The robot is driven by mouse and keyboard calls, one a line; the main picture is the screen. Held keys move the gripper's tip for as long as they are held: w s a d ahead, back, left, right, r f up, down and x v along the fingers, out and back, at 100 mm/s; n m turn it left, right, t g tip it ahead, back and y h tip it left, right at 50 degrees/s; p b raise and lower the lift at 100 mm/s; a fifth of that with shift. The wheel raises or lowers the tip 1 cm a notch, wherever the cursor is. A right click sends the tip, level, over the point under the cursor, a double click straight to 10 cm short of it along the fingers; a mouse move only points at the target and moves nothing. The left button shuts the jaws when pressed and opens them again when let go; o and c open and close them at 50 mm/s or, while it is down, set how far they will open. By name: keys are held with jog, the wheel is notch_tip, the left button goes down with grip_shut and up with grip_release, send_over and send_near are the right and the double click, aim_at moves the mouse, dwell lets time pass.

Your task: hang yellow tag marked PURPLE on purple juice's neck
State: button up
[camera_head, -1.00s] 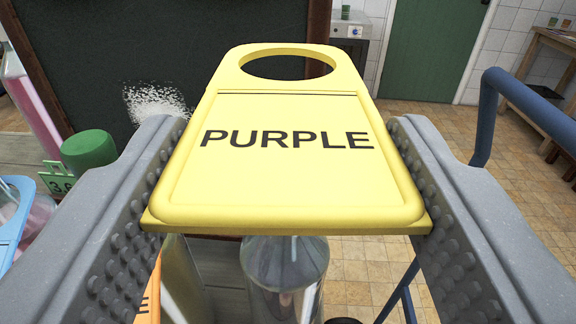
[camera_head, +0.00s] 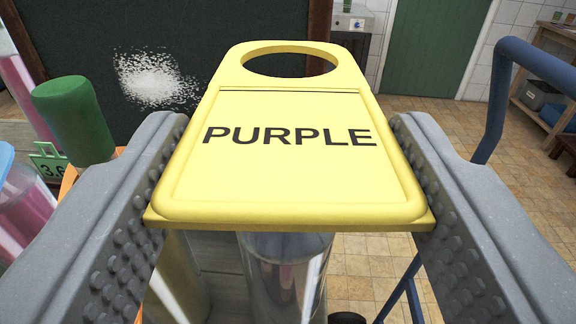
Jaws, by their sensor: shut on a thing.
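My gripper (camera_head: 288,172) is shut on the yellow tag (camera_head: 290,185), one ridged grey finger at each side edge. The tag faces me with the word PURPLE readable, and its round hole (camera_head: 288,66) is at the far end, empty, with the dark board showing through. Below the tag's near edge stands a clear glass vessel (camera_head: 285,275); its upper part is hidden by the tag, and I cannot tell what it holds. No bottle with clearly purple juice is recognisable.
A green-capped bottle top (camera_head: 74,118) stands left of my gripper, near a green price sign (camera_head: 47,162). Pink vessels (camera_head: 25,205) are at the left edge. A dark board (camera_head: 170,50) stands behind. A blue rail (camera_head: 500,100) is at right, with open tiled floor (camera_head: 450,140) beyond.

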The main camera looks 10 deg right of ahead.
jog(key=shift+f, duration=0.1)
notch_tip(320, 180, down, 4)
jog(key=shift+f+b, duration=0.15)
jog(key=shift+b, duration=0.85)
jog(key=o, duration=1)
jog(key=shift+o, duration=0.2)
jog(key=shift+s, duration=0.15)
jog(key=b+v, duration=0.1)
jog(key=v, duration=1.2)
jog(key=shift+s, duration=0.25)
jog(key=shift+a, duration=0.2)
